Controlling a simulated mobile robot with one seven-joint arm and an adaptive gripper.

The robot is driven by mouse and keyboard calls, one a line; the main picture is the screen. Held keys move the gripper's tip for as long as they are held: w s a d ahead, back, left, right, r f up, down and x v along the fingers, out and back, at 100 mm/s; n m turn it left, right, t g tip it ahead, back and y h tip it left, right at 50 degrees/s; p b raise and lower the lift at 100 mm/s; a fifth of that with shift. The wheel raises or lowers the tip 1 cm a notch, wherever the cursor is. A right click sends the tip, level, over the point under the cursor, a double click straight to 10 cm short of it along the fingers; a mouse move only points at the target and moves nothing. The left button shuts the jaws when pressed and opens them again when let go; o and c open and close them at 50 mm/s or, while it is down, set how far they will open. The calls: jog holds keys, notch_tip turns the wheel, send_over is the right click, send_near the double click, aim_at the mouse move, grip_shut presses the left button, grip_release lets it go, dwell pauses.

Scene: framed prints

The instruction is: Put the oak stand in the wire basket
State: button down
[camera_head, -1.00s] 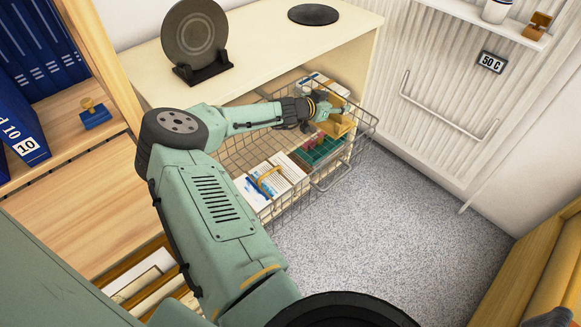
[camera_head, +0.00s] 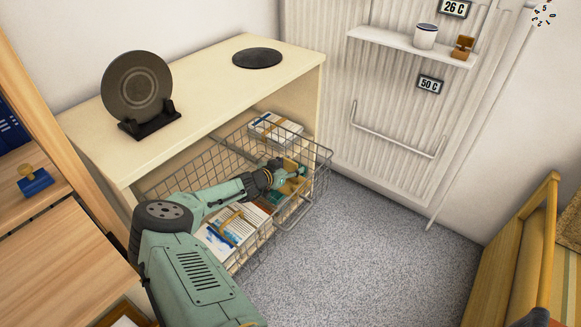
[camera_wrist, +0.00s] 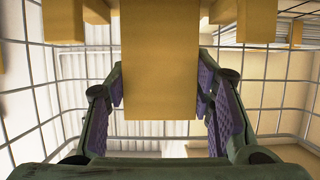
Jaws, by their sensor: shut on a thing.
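The oak stand (camera_wrist: 159,75) is a yellow-brown wooden piece between the purple pads of my gripper (camera_wrist: 160,100) in the wrist view. In the head view my gripper (camera_head: 291,174) is at the right end of the wire basket (camera_head: 262,240), shut on the stand. The stand (camera_head: 290,187) is partly hidden there by my gripper and the wires. It appears to be inside the basket, below the rim. Basket wires surround it in the wrist view. I cannot tell whether it touches the basket's floor.
The basket also holds banded paper bundles (camera_head: 232,229) and another stack (camera_head: 275,128) at the back. A cream cabinet (camera_head: 200,95) carries a dark plate (camera_head: 137,86) on a black stand and a flat black disc (camera_head: 257,58). A radiator (camera_head: 390,110) stands at right. Grey floor is clear.

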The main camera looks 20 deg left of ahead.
jog(key=shift+r, duration=0.15)
jog(key=shift+f, duration=0.2)
jog(key=c, duration=0.8)
grip_release()
jog(key=shift+o, duration=0.2)
jog(key=shift+r, duration=0.1)
jog(key=shift+s+a+r, duration=0.1)
jog(key=shift+s+r, duration=0.05)
jog(key=shift+s, duration=0.05)
jog(key=v, duration=0.7)
